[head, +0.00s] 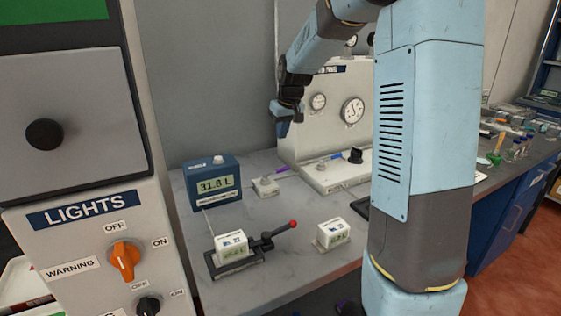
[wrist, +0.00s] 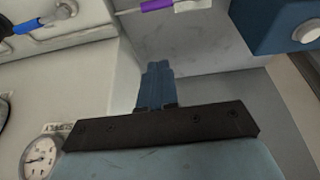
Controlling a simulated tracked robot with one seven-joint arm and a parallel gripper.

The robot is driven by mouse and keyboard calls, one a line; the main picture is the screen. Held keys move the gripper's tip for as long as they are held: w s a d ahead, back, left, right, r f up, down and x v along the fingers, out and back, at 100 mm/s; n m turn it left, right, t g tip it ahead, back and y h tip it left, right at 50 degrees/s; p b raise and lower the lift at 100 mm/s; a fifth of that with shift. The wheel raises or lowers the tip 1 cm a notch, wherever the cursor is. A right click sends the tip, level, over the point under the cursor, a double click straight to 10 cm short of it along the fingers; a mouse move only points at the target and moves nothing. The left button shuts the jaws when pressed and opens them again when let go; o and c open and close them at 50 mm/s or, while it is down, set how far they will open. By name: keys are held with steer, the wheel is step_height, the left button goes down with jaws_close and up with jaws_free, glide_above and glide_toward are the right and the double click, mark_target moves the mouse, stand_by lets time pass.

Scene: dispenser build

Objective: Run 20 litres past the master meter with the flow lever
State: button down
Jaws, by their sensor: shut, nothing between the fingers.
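The flow lever (head: 283,229) is a dark handle with a red knob, pointing right and slightly up from a black base with a white block on the bench. A blue meter box (head: 213,187) behind it shows 31.8 L. The white block (head: 231,246) at the lever has a small display that I cannot read surely. My gripper (head: 285,120) is shut and empty, raised above and behind the lever, apart from everything. In the wrist view its blue fingers (wrist: 156,86) are together, and the blue box (wrist: 280,22) shows at top right.
Another small white display block (head: 333,233) stands right of the lever. A gauge panel (head: 335,120) stands at the back, with a purple-tipped line (head: 290,170) in front. A LIGHTS panel (head: 85,240) fills the left foreground. My arm hides part of the bench.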

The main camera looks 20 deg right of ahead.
mark_target(277, 171)
steer(key=shift+w+f, duration=0.3)
steer(key=shift+w, duration=0.2)
steer(key=shift+s+d+f, duration=0.1)
steer(key=shift+s+f, duration=0.05)
steer(key=shift+f, duration=2.4)
steer(key=shift+s+f, duration=0.1)
steer(key=shift+f, duration=2.45)
